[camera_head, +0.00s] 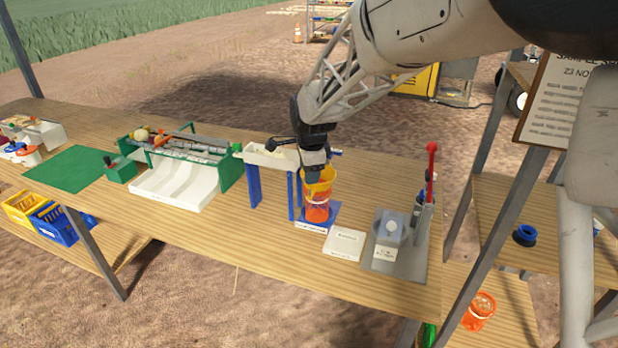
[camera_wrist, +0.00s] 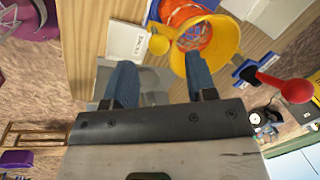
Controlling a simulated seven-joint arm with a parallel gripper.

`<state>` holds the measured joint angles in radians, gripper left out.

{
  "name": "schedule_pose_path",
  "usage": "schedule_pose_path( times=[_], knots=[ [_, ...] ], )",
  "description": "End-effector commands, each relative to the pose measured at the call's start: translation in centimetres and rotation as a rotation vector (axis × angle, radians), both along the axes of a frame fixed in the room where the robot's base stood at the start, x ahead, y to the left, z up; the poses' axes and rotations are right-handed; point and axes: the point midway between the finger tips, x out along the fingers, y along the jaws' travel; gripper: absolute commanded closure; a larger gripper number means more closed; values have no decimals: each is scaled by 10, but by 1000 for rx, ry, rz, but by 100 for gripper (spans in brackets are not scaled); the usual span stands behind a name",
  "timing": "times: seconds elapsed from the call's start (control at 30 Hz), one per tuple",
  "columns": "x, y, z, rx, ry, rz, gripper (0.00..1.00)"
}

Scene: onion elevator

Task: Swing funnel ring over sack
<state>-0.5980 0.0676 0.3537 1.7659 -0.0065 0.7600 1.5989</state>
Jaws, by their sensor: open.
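The yellow funnel ring (camera_head: 319,178) is directly above the orange net sack (camera_head: 317,211), which stands on a blue base (camera_head: 331,212). In the wrist view the sack (camera_wrist: 190,22) shows through the opening of the ring (camera_wrist: 228,42). In the wrist view my gripper (camera_wrist: 160,75) is open, and one finger overlaps the ring's opening. I cannot tell whether a finger touches the ring.
A white tile (camera_head: 344,245) and a grey scale plate (camera_head: 390,258) with a red-topped lever (camera_head: 432,148) are to the right. A white trough (camera_head: 270,156) on blue posts is close at left. A green-framed sorter (camera_head: 180,187) is farther left. The front table strip is clear.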

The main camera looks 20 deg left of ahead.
Motion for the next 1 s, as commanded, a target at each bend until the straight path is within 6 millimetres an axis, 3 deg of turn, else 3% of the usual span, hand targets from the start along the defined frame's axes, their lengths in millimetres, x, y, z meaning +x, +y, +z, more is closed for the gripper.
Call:
schedule_pose_path(
  times=[0.3,1.0],
  knots=[
    [-5,-3,30,0,0,0,49],
    [-7,-12,37,-2,-2,10,49]
  ],
)
